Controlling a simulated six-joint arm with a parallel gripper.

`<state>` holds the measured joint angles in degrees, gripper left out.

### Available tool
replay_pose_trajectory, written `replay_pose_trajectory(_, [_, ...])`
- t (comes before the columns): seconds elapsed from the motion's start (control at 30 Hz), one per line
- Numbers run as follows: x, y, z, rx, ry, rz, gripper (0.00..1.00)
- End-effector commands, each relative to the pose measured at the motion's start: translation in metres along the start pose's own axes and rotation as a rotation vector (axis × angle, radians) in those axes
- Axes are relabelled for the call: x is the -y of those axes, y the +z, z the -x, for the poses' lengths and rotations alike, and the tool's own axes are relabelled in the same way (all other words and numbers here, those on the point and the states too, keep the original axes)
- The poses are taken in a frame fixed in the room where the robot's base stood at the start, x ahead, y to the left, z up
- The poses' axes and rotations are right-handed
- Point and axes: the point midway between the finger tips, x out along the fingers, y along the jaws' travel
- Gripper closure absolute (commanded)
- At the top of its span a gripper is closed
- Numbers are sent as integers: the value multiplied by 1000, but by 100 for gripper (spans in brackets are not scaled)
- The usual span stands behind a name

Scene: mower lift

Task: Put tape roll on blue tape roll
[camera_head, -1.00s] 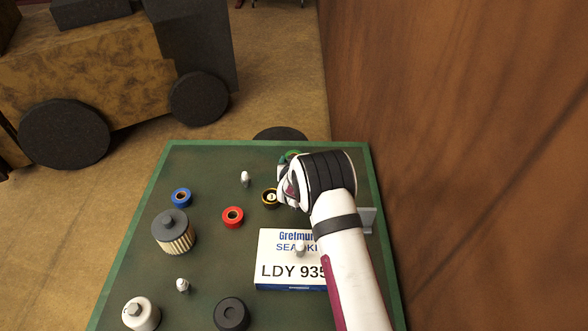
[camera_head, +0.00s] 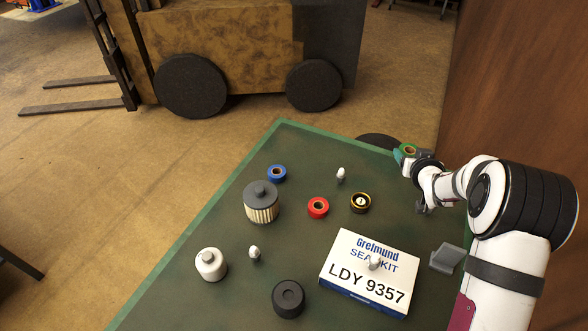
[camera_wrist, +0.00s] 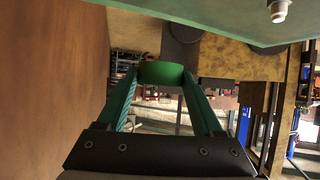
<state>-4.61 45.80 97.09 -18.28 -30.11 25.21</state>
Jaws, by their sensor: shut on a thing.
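My gripper (camera_head: 407,156) is shut on a green tape roll (camera_head: 408,149) by the far right edge of the table. In the wrist view, the green roll (camera_wrist: 161,73) is pinched between the tips of the two green fingers. The blue tape roll (camera_head: 277,173) lies flat on the table toward the far left corner, well to the left of my gripper. Nothing lies on it. It is not seen in the wrist view.
A red roll (camera_head: 318,208), a yellow-black roll (camera_head: 360,203) and a small white item (camera_head: 341,174) lie between the gripper and the blue roll. A filter (camera_head: 261,202) stands close by the blue roll. A box (camera_head: 345,264) lies in front. A wooden wall (camera_head: 520,90) rises at right.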

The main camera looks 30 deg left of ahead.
Motion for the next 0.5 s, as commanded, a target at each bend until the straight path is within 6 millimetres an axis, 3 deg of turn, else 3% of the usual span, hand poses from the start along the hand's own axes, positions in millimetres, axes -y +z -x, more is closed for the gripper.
replay_pose_trajectory(0.2, [102,-27,-12,-3,-332,187,87])
replay_pose_trajectory(0.33, [168,-20,-5,0,-569,313,87])
replay_pose_trajectory(0.5, [213,0,6,2,-763,417,87])
